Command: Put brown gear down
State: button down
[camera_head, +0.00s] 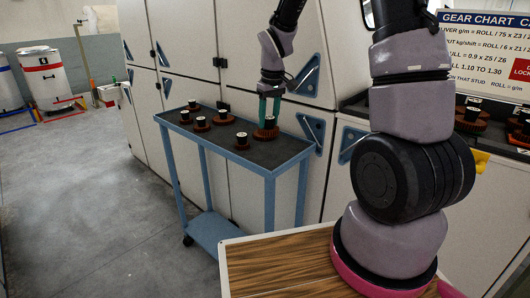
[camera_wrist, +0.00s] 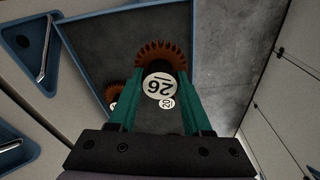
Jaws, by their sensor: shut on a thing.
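My gripper (camera_head: 268,106), with green fingers, points down over the blue cart (camera_head: 213,138) at its right end. It is shut on the brown gear (camera_head: 265,134), which has a dark hub.
Several other brown gears with black hubs stand on the cart, the nearest (camera_head: 242,142) left of my gripper. Cabinets (camera_head: 240,75) stand close behind the cart. More gears (camera_head: 470,118) sit on a shelf at right. The floor (camera_head: 90,200) at left is clear.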

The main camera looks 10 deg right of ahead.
jog(key=f, duration=0.6)
jog(key=shift+w+f, duration=0.1)
jog(key=shift+w, duration=0.15)
jog(key=shift+f, duration=1.85)
jog(key=shift+f, duration=0.15)
jog(key=shift+c, duration=1.7)
grip_release()
